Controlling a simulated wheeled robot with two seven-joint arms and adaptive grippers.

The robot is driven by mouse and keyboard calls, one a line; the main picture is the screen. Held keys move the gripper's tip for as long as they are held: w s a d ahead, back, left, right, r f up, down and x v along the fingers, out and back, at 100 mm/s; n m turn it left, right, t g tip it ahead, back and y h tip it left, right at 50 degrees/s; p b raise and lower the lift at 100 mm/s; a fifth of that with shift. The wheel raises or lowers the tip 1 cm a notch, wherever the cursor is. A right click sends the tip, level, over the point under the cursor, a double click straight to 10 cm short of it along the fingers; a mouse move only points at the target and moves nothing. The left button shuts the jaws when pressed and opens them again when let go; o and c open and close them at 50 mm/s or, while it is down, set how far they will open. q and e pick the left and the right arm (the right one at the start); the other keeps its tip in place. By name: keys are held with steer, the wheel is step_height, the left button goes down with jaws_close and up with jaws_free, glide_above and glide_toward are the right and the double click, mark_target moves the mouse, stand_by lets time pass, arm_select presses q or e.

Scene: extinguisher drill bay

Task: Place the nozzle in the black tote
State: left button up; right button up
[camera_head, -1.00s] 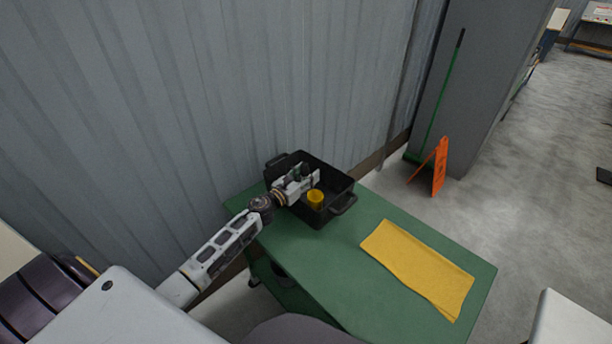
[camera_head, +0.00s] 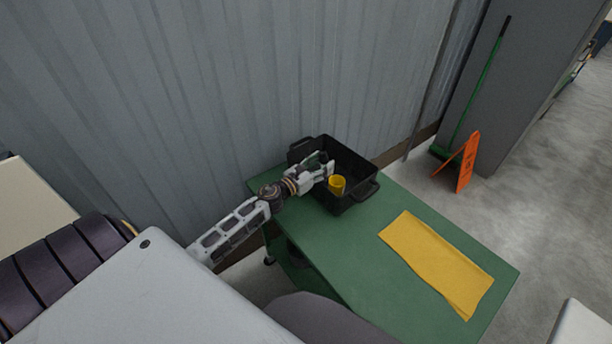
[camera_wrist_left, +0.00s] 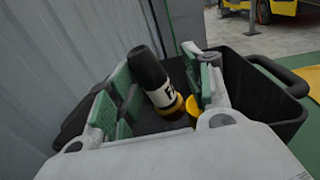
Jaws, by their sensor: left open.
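The black tote (camera_head: 362,197) stands at the far end of the green table, against the wall. My left gripper (camera_head: 321,166) is over the tote's near left part, its fingers open. In the left wrist view, the nozzle (camera_wrist_left: 152,75), black with a pale label and a yellow band, stands tilted between the spread green-padded fingers, within the tote's outline. I see gaps beside it; whether its base rests on the tote floor is hidden. A yellow cup-like piece (camera_head: 337,185) is in the tote, beside the fingers. My right gripper is not in view.
A yellow cloth (camera_head: 436,262) lies flat on the green table (camera_head: 330,250). The corrugated wall (camera_head: 220,90) runs close behind the tote. An orange floor sign (camera_head: 467,163) and a green broom (camera_head: 482,85) stand beyond the table. The table between tote and cloth is clear.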

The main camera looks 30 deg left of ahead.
arm_select(q)
steer(key=shift+v, duration=1.45)
steer(key=shift+b+v, duration=0.55)
steer(key=shift+v, duration=1.65)
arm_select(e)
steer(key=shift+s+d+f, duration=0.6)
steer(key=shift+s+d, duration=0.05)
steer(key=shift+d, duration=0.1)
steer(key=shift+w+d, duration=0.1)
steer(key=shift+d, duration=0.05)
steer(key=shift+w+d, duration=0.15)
